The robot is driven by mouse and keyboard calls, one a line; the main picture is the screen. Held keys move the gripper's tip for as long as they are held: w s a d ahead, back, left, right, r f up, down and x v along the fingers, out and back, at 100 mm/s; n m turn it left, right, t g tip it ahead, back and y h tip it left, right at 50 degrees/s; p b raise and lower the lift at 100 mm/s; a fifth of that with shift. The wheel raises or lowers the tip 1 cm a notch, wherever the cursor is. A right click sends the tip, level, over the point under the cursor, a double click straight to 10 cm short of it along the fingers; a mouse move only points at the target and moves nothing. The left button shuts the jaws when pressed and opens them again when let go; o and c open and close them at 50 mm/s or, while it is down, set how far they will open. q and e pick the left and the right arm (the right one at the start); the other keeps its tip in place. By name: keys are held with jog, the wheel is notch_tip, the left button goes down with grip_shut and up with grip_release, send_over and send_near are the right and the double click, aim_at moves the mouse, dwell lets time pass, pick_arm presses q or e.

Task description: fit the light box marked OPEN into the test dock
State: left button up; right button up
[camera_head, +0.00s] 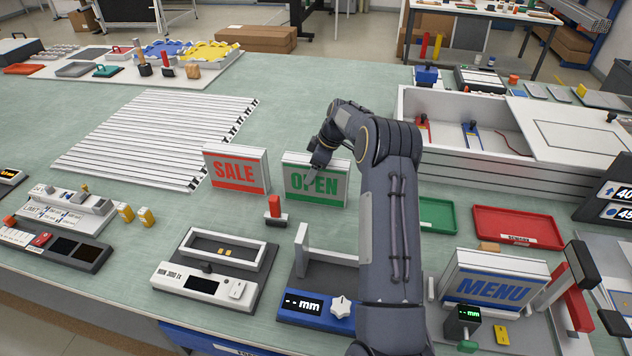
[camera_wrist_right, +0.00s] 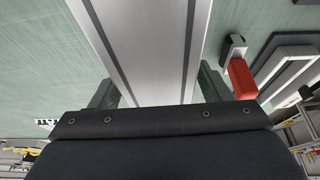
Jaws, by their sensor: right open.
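The light box marked OPEN (camera_head: 328,190) stands upright on the green table, with green letters on a white face and a grey frame. My right gripper (camera_head: 318,160) is at its top edge, and the arm partly covers its right side. In the right wrist view the box's grey frame (camera_wrist_right: 158,50) lies between the two dark fingers (camera_wrist_right: 160,92), which are apart. Whether they touch the box cannot be told. A white device (camera_head: 163,283) with a rectangular frame and small gold contacts, apparently the test dock, stands nearer, to the left. My left gripper is not in view.
A SALE light box (camera_head: 236,172) stands close on the left. A red-handled block (camera_head: 274,207) is in front; it also shows in the wrist view (camera_wrist_right: 242,78). A blue gauge (camera_head: 305,300) sits right of the dock. A MENU box (camera_head: 492,285) stands at right.

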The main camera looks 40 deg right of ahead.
jog(key=shift+f, duration=0.15)
dwell(0.3)
grip_shut()
